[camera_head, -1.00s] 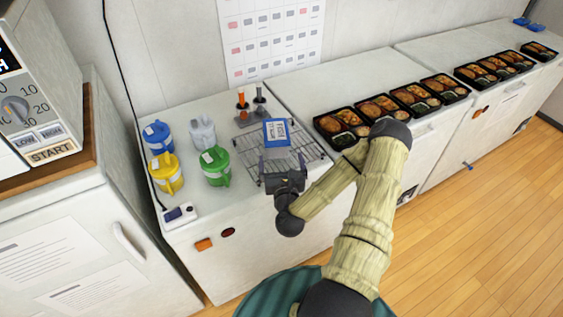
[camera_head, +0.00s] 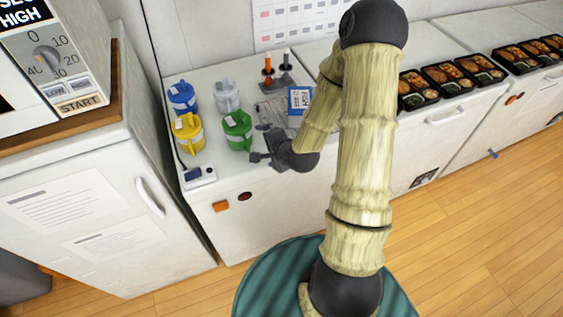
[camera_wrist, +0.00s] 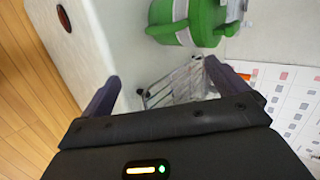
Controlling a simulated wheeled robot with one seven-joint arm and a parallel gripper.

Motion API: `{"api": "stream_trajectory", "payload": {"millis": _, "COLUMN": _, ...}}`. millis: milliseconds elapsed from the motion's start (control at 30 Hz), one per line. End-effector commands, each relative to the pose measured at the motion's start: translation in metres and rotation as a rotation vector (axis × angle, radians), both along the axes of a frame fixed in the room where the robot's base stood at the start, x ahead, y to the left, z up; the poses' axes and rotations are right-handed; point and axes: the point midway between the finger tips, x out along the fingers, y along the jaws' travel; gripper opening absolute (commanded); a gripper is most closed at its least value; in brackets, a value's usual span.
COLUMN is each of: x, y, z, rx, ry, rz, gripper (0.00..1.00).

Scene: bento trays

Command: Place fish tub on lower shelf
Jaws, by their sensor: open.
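The fish tub (camera_head: 299,99) has a blue lid with a white label reading FISH. It sits on the wire rack on the counter in the head view, its right side partly hidden behind my arm. My gripper (camera_head: 258,142) is open and empty, to the left and in front of the tub, near the counter's front edge. The tub cannot be made out there. I cannot identify a lower shelf in these frames.
A green jug (camera_head: 237,131) stands close to my gripper, with yellow (camera_head: 187,134), blue (camera_head: 181,99) and clear (camera_head: 227,97) jugs near it. The wire rack (camera_head: 268,112) lies right of them. Bento trays (camera_head: 447,80) line the counter at right. A white cabinet (camera_head: 80,222) stands left.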

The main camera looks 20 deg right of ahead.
Motion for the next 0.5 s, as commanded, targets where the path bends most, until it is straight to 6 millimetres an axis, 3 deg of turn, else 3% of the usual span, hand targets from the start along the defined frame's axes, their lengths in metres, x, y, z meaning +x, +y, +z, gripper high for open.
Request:
{"api": "stream_trajectory", "payload": {"millis": 267, "x": -0.038, "y": 0.005, "z": 0.033, "rx": -0.477, "ry": 0.173, "rz": 0.411, "gripper": 0.99}}
{"api": "stream_trajectory", "payload": {"millis": 500, "x": -0.088, "y": 0.007, "z": 0.078, "rx": -0.769, "ry": 0.311, "rz": 0.777, "gripper": 0.99}}
